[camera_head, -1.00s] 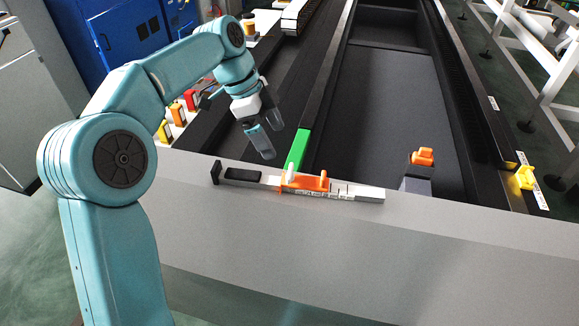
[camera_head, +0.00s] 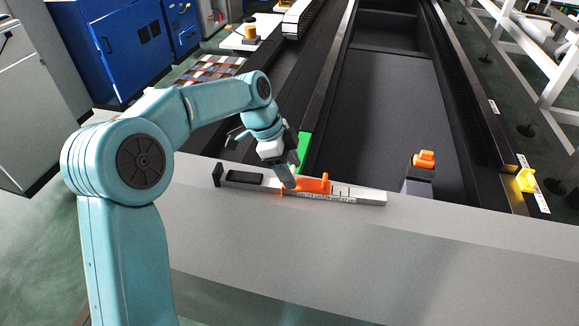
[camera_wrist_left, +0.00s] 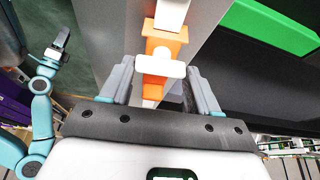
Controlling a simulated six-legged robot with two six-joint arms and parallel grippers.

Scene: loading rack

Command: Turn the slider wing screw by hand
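The orange slider (camera_head: 317,184) sits on a silver ruler bar (camera_head: 372,197) on the grey frame's edge. Its white wing screw (camera_wrist_left: 160,68) shows in the left wrist view between my left gripper's fingers. In the head view the fingers hide the screw. My left gripper (camera_head: 284,184) is low over the slider's left end; in the wrist view (camera_wrist_left: 162,76) its fingers are open with a gap on either side of the screw. A second teal arm, seemingly my right, shows at the left of the wrist view with its gripper (camera_wrist_left: 61,39) too small to read.
A green block (camera_head: 303,149) lies just behind the bar. A black stop (camera_head: 218,174) stands at the bar's left end. An orange clamp (camera_head: 423,159) and a yellow clamp (camera_head: 525,180) stand to the right. The grey front surface (camera_head: 330,235) is clear.

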